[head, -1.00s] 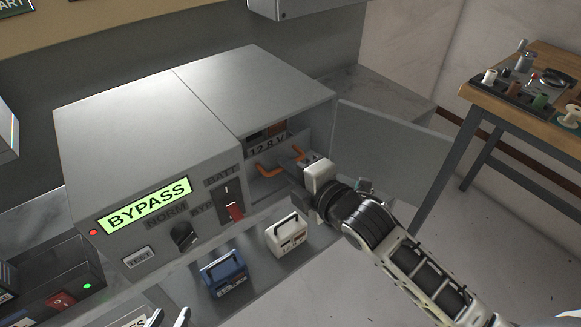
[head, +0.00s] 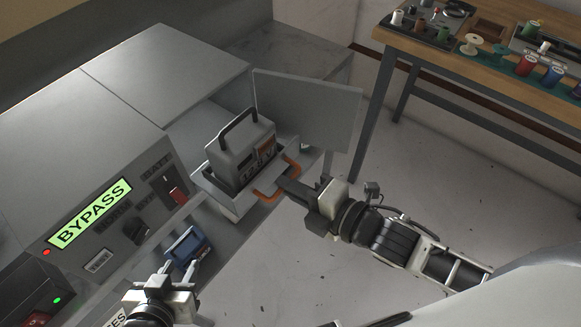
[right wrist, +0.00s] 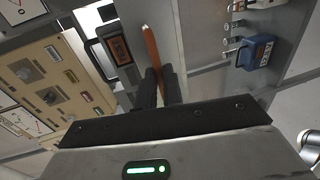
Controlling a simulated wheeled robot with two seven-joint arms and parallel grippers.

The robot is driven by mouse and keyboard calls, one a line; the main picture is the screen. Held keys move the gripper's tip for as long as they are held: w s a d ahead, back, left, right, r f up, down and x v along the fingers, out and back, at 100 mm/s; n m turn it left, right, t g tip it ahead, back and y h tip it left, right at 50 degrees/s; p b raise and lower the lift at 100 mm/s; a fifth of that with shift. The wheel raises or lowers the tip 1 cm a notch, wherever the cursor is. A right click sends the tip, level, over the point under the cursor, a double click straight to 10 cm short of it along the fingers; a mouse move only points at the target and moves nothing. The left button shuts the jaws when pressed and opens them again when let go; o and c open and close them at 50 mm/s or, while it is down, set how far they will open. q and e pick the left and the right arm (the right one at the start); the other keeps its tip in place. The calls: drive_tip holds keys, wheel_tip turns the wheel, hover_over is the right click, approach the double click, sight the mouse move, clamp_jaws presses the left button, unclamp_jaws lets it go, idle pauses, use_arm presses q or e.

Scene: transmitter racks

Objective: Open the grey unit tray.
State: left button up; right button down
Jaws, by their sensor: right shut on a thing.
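The grey unit tray (head: 228,207) sticks out of the open bay in the grey cabinet. A grey battery unit (head: 243,155) with a black carry handle stands in it. The tray's orange handle (head: 268,187) is at its front. My right gripper (head: 284,184) is shut on this handle. In the right wrist view the fingers (right wrist: 160,85) close around the orange bar (right wrist: 151,48). My left gripper (head: 179,265) is open and empty at the lower left, in front of the cabinet.
The bay door (head: 310,110) stands open to the right of the tray. A blue battery (head: 185,244) stands on the lower shelf, close behind my left gripper in the picture. A lit BYPASS display (head: 90,213) is on the cabinet. A wooden table (head: 440,55) with spools stands at the right.

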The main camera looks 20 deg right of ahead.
drive_tip(key=shift+s+d, duration=0.35)
drive_tip(key=shift+s, duration=0.1)
drive_tip(key=c, duration=1.5)
unclamp_jaws()
drive_tip(key=shift+c, duration=0.2)
drive_tip(key=shift+d, duration=0.1)
drive_tip(key=v, duration=1.5)
drive_tip(key=shift+s+d, duration=0.2)
drive_tip(key=shift+s, duration=0.15)
drive_tip(key=shift+r, duration=0.15)
